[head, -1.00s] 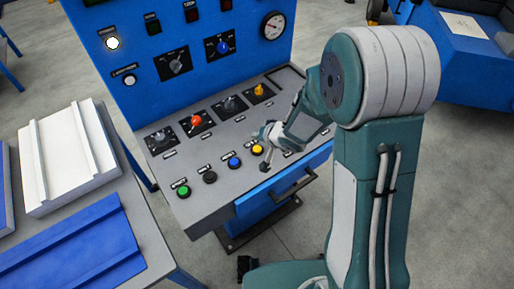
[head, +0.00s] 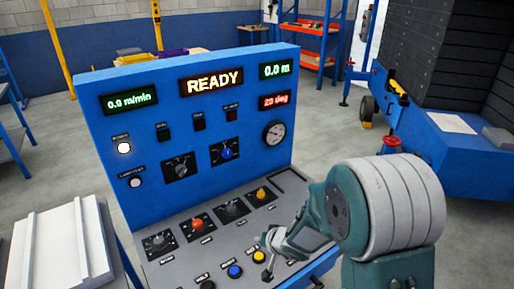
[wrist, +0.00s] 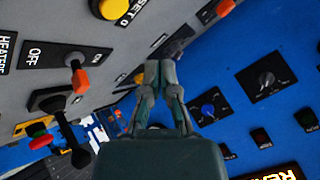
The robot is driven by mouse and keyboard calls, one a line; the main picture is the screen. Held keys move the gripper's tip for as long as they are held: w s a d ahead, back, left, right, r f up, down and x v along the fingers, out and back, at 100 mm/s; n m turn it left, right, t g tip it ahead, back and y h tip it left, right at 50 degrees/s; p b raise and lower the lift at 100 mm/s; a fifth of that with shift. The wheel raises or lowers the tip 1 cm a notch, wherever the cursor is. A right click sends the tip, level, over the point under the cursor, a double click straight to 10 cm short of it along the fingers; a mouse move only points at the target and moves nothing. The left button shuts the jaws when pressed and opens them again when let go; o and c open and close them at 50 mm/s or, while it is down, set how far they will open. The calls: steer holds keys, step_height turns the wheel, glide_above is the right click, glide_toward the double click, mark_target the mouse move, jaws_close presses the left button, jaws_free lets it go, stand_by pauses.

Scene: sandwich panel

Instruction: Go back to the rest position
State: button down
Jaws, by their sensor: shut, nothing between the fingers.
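My gripper (head: 268,258) is over the front right of the grey sloped desk of the control panel, close to the yellow button (head: 259,257). Its fingers are together and empty in the wrist view (wrist: 160,75). I cannot tell from these views whether it touches the desk. My arm reaches in from the right of the head view. The blue upright panel (head: 110,165) carries a lit READY display (head: 211,81) and several smaller readouts.
A blue button (head: 234,271) is left of my gripper. A white panel (head: 62,250) lies at left. Open floor (head: 325,140) shows behind the console.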

steer(key=s+d+r+t+h, duration=0.1)
steer(key=s+d+r+h, duration=0.15)
steer(key=d+r, duration=0.45)
steer(key=s+d+r+h, duration=0.2)
steer(key=d+r+h, duration=0.25)
steer(key=r, duration=0.45)
steer(key=s+d+r+g, duration=0.1)
steer(key=s+r, duration=0.2)
steer(key=s, duration=0.7)
steer(key=s+d+r+n+g+y, duration=0.1)
steer(key=s+r, duration=0.2)
steer(key=s, duration=0.7)
steer(key=shift+s+d+r+g, duration=0.25)
steer(key=shift+d+r+g, duration=0.05)
steer(key=shift+d+r, duration=0.05)
